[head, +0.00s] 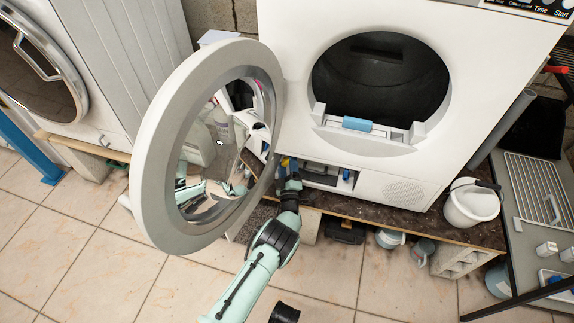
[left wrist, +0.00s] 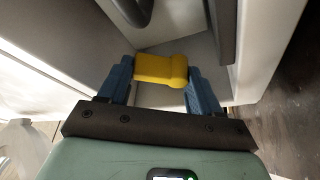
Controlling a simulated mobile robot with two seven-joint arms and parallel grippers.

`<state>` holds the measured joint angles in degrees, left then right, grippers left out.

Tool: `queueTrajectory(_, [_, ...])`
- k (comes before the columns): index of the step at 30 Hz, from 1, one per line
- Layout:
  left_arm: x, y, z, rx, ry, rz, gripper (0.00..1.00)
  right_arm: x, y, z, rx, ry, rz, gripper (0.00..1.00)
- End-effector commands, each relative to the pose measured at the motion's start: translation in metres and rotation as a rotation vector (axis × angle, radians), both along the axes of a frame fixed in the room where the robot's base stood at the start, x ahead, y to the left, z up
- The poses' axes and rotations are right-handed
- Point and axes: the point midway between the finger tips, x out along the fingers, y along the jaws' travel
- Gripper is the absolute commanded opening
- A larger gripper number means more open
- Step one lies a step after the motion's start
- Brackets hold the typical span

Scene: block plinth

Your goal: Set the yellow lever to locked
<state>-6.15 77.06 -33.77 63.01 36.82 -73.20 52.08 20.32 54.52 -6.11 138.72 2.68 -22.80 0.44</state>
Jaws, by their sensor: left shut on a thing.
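The yellow lever (left wrist: 160,69) sits between the blue fingers of my left gripper (left wrist: 161,72) in the left wrist view, one finger on each side of it. The gripper is shut on it. In the head view my left gripper (head: 289,174) reaches into the low compartment under the white dryer's (head: 290,70) round opening, beside the open door. Only a small bit of the yellow lever (head: 285,162) shows there, the rest hidden by gripper and door. I cannot tell which setting the lever is in. My right gripper is not in view.
The round dryer door (head: 152,150) stands open, close on the left of my left arm. A blue-handled part (head: 357,124) lies at the opening's lower lip. A white bucket (head: 471,205) stands on the plinth (head: 405,222) at right. The tiled floor in front is mostly clear.

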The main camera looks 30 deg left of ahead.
Motion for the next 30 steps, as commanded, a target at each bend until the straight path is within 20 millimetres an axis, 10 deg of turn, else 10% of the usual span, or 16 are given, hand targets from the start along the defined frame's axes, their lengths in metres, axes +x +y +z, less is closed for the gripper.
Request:
queueTrajectory(20, [0.0001,-0.0012,-0.0016,0.081,0.02,-0.001,0.33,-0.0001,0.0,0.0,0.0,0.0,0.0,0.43])
queueTrajectory(21, [0.0001,-0.0012,-0.0016,0.081,0.02,-0.001,0.67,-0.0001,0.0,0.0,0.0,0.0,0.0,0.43])
queueTrajectory(23, [0.0001,-0.0012,-0.0016,0.081,0.02,-0.001,0.86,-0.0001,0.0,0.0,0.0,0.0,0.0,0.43])
queueTrajectory(30, [0.0002,-0.0012,-0.0016,0.08,0.02,-0.001,0.89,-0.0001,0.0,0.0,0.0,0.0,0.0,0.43])
